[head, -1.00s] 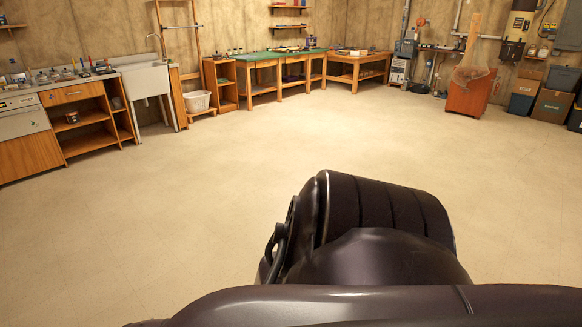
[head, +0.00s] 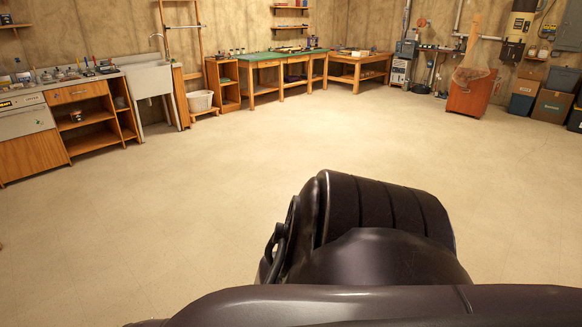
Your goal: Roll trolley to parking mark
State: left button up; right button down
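I cannot make out a trolley or a parking mark in the head view. Neither of my grippers is in view. A dark, bulky part of my own body fills the bottom middle and right and hides the floor behind it.
Along the back wall stand a white sink (head: 152,80), a green-topped workbench (head: 270,55) and a wooden table (head: 358,62). An orange-brown bin (head: 472,96) and stacked boxes (head: 552,106) stand at the right. A low wooden cabinet (head: 92,120) is at the left. The middle floor is clear.

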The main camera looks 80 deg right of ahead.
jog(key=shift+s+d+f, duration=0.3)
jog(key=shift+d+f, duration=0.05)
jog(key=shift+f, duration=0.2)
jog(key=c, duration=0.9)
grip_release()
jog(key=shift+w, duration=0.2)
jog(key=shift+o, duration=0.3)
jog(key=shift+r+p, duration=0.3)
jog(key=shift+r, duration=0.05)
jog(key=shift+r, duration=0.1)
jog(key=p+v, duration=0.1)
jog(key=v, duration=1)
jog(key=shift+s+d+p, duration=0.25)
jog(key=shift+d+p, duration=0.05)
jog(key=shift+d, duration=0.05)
